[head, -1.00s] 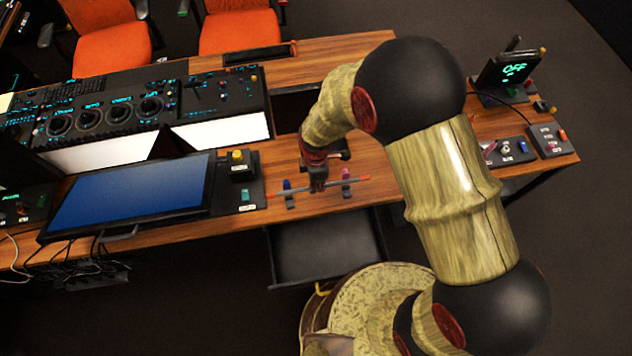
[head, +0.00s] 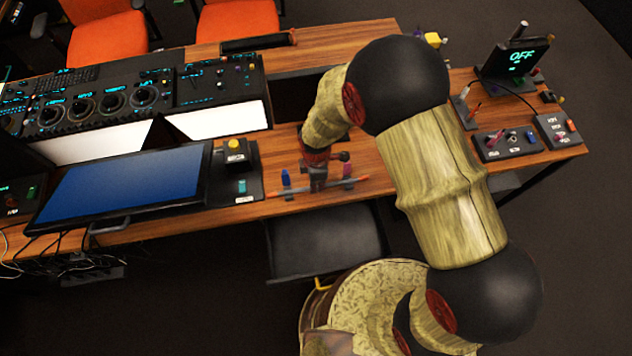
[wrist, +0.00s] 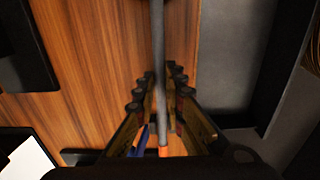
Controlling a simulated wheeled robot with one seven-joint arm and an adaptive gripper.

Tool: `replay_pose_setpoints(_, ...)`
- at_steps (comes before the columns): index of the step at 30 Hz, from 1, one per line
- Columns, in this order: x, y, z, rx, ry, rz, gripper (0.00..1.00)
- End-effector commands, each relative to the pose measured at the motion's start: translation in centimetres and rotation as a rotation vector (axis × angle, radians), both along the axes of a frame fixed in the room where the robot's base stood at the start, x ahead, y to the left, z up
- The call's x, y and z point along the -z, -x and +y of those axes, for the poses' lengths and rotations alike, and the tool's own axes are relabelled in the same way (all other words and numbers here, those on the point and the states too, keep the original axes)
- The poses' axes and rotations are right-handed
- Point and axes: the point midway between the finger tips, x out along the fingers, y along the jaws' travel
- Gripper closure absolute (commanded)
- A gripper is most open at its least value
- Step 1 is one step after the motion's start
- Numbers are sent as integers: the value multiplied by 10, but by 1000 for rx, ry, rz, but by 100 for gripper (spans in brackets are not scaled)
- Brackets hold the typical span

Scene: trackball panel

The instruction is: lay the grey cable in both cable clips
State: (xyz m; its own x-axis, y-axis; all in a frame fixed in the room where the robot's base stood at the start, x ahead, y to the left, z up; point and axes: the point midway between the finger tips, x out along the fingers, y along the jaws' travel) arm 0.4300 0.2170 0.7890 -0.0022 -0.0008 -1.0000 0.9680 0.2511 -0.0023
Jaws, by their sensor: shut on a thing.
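The grey cable (head: 334,184) has orange ends and runs nearly level across the front of the desk in the head view. My gripper (head: 318,187) is shut on its middle. The blue cable clip (head: 286,180) stands near the cable's left end and the pink cable clip (head: 347,170) near its right end. The cable crosses both clips in this view; I cannot tell whether it sits in them. In the wrist view the cable (wrist: 159,50) runs between my gripper's fingers (wrist: 160,95), with the blue clip (wrist: 140,142) beside its orange end. The pink clip is not clear there.
A monitor (head: 125,190) and a box with a yellow button (head: 235,152) stand left of the clips.

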Motion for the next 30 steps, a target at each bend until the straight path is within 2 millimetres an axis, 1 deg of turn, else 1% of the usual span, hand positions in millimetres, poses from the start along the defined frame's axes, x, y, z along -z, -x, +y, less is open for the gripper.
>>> replay_pose_setpoints(1, 4, 0, 0, 0, 0, 0, 100)
replay_pose_setpoints(4, 6, 0, 0, 0, 0, 0, 100)
replay_pose_setpoints(13, 6, 0, 0, 0, 0, 0, 100)
replay_pose_setpoints(14, 6, 0, 0, 0, 0, 0, 88)
replay_pose_setpoints(24, 7, 0, 0, 0, 0, 0, 68)
replay_pose_setpoints(30, 6, 0, 0, 0, 0, 0, 68)
